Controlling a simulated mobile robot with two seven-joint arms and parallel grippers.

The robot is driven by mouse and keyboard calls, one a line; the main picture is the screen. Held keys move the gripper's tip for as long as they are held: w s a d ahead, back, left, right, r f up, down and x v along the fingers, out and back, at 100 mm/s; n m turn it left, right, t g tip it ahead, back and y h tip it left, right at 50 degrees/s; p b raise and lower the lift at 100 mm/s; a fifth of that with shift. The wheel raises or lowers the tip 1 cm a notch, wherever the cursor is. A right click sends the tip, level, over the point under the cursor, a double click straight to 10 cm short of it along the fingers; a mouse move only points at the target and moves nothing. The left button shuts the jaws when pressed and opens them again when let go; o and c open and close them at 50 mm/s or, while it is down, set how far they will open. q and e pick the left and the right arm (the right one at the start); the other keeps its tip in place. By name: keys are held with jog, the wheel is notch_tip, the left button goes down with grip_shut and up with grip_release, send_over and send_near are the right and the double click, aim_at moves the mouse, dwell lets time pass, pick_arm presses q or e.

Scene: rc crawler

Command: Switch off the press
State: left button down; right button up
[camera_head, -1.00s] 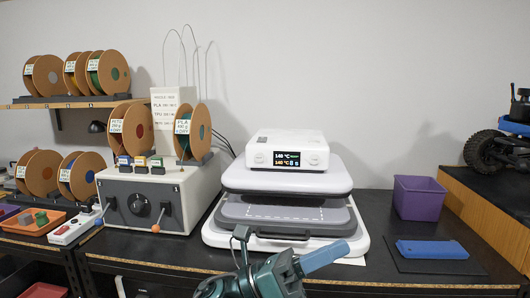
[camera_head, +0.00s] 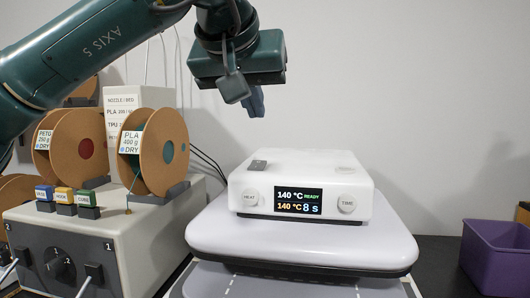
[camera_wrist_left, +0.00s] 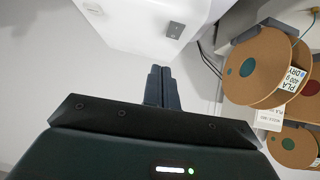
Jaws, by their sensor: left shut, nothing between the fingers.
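The press (camera_head: 300,235) has a white control box (camera_head: 285,182) on its pale upper plate. The box's display is lit and reads 140 °C READY and 8 s, between the HEAT and TIME knobs. A small grey switch (camera_head: 258,165) sits on top of the box near its left end; it also shows in the left wrist view (camera_wrist_left: 176,30). My left gripper (camera_head: 257,104) is shut and empty, above and apart from the box, roughly over the switch. Its fingers (camera_wrist_left: 160,85) show together in the left wrist view. My right gripper is not in view.
Filament spools (camera_head: 153,152) stand left of the press on a grey-white box (camera_head: 110,230) with a dial and levers. A purple bin (camera_head: 495,255) stands at the right. The wall behind is bare, and the space above the press's right side is clear.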

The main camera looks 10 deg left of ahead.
pick_arm(q)
jog(key=shift+a+r+y, duration=0.3)
jog(key=shift+a+r, duration=0.35)
jog(key=shift+r, duration=0.2)
jog(key=shift+s, duration=0.1)
send_over(258, 166)
jog(key=s, duration=0.1)
notch_tip(258, 166, down, 6)
jog(key=shift+r, duration=0.1)
jog(key=f, duration=0.1)
jog(key=w+f, duration=0.1)
jog(key=f, duration=0.1)
jog(key=shift+f, duration=0.75)
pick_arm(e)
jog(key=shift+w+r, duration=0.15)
